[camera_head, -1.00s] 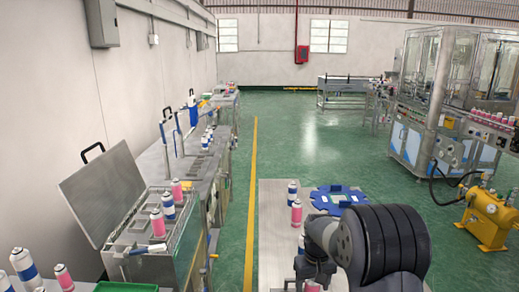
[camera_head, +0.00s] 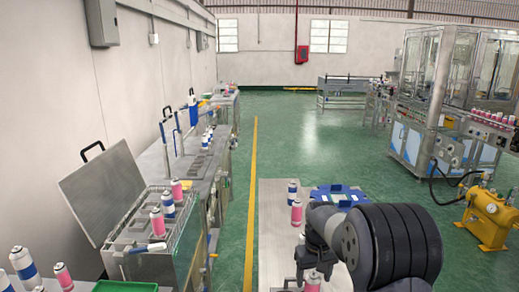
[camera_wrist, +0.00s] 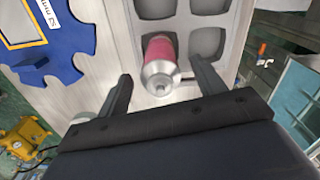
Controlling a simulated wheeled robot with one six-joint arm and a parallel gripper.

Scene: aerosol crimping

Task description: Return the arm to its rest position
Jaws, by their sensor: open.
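My arm (camera_head: 385,245) fills the lower right of the head view, folded over the grey bench. My gripper (camera_wrist: 160,75) shows in the wrist view with its two dark fingers spread wide. Nothing is clamped between them. A pink can with a silver top (camera_wrist: 159,62) stands past the fingers, in or beside a grey tray with square pockets (camera_wrist: 184,22); I cannot tell if a finger touches it.
A blue notched plate (camera_head: 335,192) lies on the bench (camera_head: 270,235). A blue-white can (camera_head: 292,193) and a pink can (camera_head: 296,212) stand near it. A yellow machine (camera_head: 487,220) is at right; an open-lidded metal bath (camera_head: 150,262) is at left. The green aisle is clear.

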